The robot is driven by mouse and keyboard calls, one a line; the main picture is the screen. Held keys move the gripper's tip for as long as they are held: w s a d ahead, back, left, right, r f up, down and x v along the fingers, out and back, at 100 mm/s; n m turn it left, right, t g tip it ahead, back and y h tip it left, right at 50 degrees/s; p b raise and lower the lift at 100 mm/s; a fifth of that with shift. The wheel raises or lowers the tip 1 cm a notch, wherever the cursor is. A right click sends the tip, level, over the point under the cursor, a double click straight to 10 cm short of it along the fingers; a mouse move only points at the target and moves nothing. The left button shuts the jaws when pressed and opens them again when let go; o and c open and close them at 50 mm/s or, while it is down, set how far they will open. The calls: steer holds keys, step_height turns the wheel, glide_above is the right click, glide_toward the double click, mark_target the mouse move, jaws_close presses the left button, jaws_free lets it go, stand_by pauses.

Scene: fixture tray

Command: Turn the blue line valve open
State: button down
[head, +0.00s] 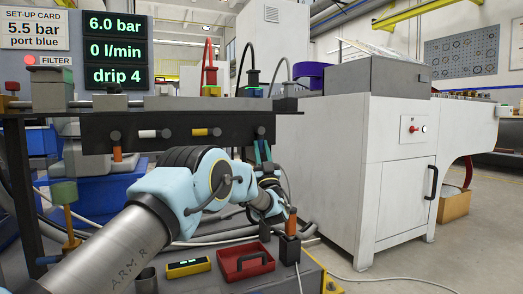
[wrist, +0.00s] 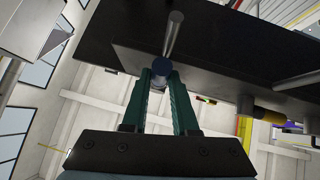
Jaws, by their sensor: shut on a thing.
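The blue valve handle (wrist: 161,67) shows in the wrist view as a short blue piece between my fingertips. In the head view its dark hub (head: 261,131) sits at the right end of the black panel (head: 230,122); the handle itself is mostly hidden by my fingers. My gripper (head: 262,150) reaches up from below, and its green fingers (wrist: 161,78) are closed around the blue handle. The handle's exact angle is hard to tell. The display (head: 114,50) reads 6.0 bar, 0 l/min and drip 4.
To the left, a yellow handle (head: 199,132) and a white handle (head: 147,133) lie sideways, and an orange handle (head: 117,154) hangs down. Below are a red tray (head: 246,272) and an orange-handled tool (head: 291,222). A white cabinet (head: 370,150) stands at right.

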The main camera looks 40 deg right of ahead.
steer(key=c, duration=0.7)
jaws_free()
steer(key=p+v, duration=0.3)
steer(key=v, duration=0.7)
steer(key=shift+s+a+f, duration=0.1)
steer(key=shift+s+f, duration=0.15)
steer(key=shift+f, duration=0.05)
